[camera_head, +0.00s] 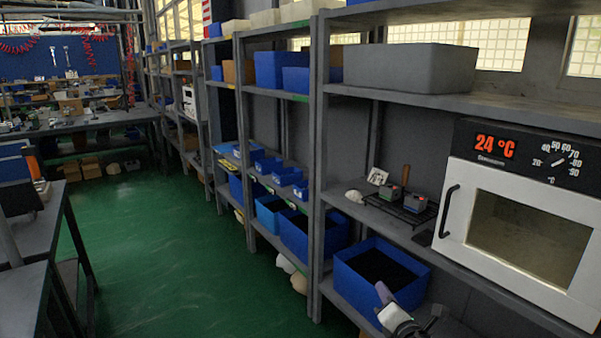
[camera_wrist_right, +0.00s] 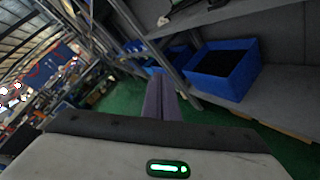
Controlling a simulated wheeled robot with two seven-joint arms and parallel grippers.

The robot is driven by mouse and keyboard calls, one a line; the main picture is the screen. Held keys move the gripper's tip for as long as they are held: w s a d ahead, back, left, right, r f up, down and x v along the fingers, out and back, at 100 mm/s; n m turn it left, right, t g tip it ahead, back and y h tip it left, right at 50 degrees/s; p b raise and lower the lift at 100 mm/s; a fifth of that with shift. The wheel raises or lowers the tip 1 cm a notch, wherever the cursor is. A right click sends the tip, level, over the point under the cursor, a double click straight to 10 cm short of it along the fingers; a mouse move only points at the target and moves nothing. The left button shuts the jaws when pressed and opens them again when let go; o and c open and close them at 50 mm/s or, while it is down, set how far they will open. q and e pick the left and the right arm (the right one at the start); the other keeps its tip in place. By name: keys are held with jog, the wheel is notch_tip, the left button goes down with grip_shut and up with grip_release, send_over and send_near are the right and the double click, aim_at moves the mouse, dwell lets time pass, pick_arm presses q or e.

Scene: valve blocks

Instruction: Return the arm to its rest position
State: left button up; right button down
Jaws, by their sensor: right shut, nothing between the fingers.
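My right gripper (camera_head: 382,290) is low at the right of the head view, in front of the shelf rack and by the blue bin on its lower shelf. Its two purple-grey fingers (camera_wrist_right: 160,82) are closed together in the wrist view, with nothing between them. My left gripper is not in view. Two small grey blocks, a left one (camera_head: 389,192) and a right one (camera_head: 415,203), sit on a dark wire rack on the middle shelf, apart from my gripper. A brown upright handle (camera_head: 405,175) stands by them.
A white oven (camera_head: 450,245) reading 24 °C stands on the shelf at right. An open blue bin (camera_head: 345,275) is on the lower shelf; it also shows in the wrist view (camera_wrist_right: 225,88). A grey bin (camera_head: 410,68) is above. The green floor aisle (camera_head: 165,260) is clear.

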jog(key=s+a+f+m+g, duration=0.2)
jog(key=s+f+m, duration=0.55)
jog(key=s, duration=0.35)
jog(key=s+a+f+m+g, duration=0.2)
jog(key=s+f+m, duration=0.5)
jog(key=s, duration=0.4)
jog(key=s+a+f+m+g, duration=0.1)
jog(key=s+m, duration=0.4)
jog(key=s, duration=0.5)
jog(key=s+f+m+g+y, duration=0.1)
jog(key=s+f+m+g, duration=0.1)
jog(key=s+m, duration=0.4)
jog(key=s, duration=0.5)
jog(key=shift+s+a+f+g, duration=0.25)
jog(key=shift+a+f+g, duration=0.1)
jog(key=shift+a+g, duration=0.05)
